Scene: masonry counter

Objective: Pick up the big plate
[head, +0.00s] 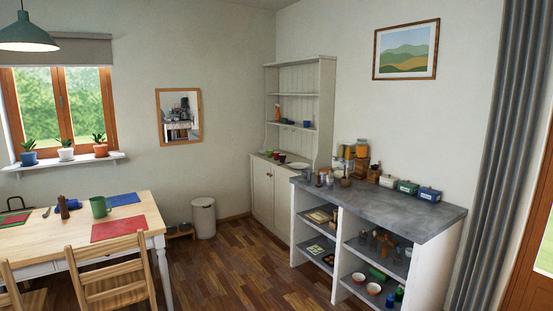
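A white plate (299,165) lies on the ledge of the white hutch, near the corner where the hutch meets the masonry counter. It is small in view, and I cannot tell for sure whether it is the big plate. No other clear plate shows. Neither of my grippers is in view.
The grey-topped masonry counter (420,222) has jars and canisters at its back and bowls on its shelves. The white hutch (262,195) adjoins it. A table (40,242) and wooden chair (112,275) stand left, with a bin (203,218) behind. The wooden floor (235,275) between is clear.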

